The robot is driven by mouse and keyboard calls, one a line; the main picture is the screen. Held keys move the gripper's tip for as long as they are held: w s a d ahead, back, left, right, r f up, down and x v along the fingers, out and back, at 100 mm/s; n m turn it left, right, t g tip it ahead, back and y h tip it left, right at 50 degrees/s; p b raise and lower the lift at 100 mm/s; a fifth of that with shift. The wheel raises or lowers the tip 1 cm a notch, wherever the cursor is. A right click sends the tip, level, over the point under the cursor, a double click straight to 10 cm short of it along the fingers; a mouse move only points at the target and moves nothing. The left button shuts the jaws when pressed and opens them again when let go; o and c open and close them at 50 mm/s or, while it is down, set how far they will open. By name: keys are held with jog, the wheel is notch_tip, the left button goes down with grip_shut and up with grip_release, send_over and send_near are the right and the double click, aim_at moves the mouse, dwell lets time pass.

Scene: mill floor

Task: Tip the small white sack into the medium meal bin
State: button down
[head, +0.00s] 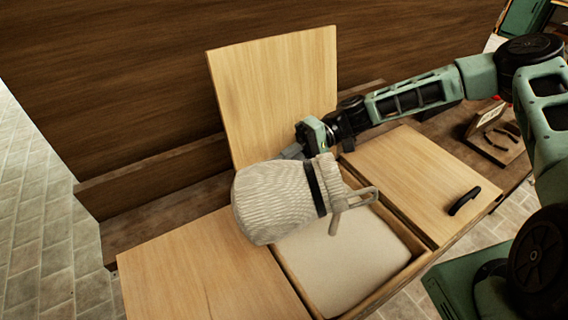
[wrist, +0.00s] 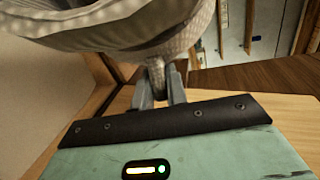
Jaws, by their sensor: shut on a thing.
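The small white sack (head: 272,202) is ribbed cloth with a dark band near its right end, where pale loops stick out. It lies tilted on its side in the air above the open meal bin (head: 286,268), which is the middle one and holds a pale fill (head: 345,262). My gripper (head: 300,150) is behind the sack, and its fingertips are partly hidden by it. In the wrist view my gripper (wrist: 160,92) has its fingers closed on a piece of the sack's cloth, with the sack (wrist: 110,28) bulging above. No stream of meal shows.
The open bin's lid (head: 272,95) stands upright behind it. Closed wooden lids flank the opening, one at left (head: 200,270) and one at right (head: 410,180) with a black handle (head: 464,201). A dark wooden wall (head: 120,70) rises behind.

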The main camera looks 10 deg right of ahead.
jog(key=shift+d+f+n+y+b, duration=0.15)
jog(key=shift+f+n+y+b, duration=0.15)
jog(key=shift+f+y+b, duration=0.65)
jog(key=shift+r+b, duration=0.35)
jog(key=shift+b, duration=0.15)
dwell(0.5)
